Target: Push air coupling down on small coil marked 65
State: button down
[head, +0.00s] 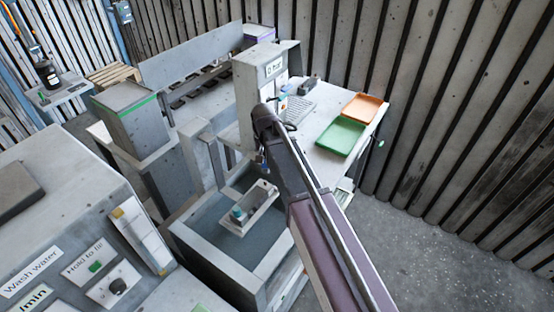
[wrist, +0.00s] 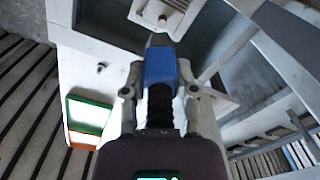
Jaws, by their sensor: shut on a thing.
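My gripper (wrist: 161,88) is shut on a blue and black part with a grey tip, which looks like the air coupling (wrist: 160,66). One finger is on each side of it, and its tip points toward the top of the wrist view. In the head view my arm largely hides the gripper and the part. A small light tray (head: 262,206) with teal and grey pieces in it sits over the basin; its pale box also shows in the wrist view (wrist: 165,14). I cannot make out a small coil marked 65 in either view.
A grey basin (head: 205,240) lies below my arm. A pillar with a "0 bar" display (head: 273,67) stands behind it. Green (head: 340,136) and orange (head: 362,107) trays lie on the bench at right. A wash-water panel (head: 60,250) is at front left. Open floor lies at right.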

aim_at(265, 167)
jog(key=shift+a, duration=0.25)
dwell(0.3)
jog(key=shift+f+b, duration=1.95)
jog(key=shift+b, duration=0.05)
jog(key=shift+f+b, duration=1.6)
jog(key=shift+b, duration=0.05)
dwell(2.0)
jog(key=shift+c, duration=1.5)
grip_release()
jog(key=shift+s, duration=0.15)
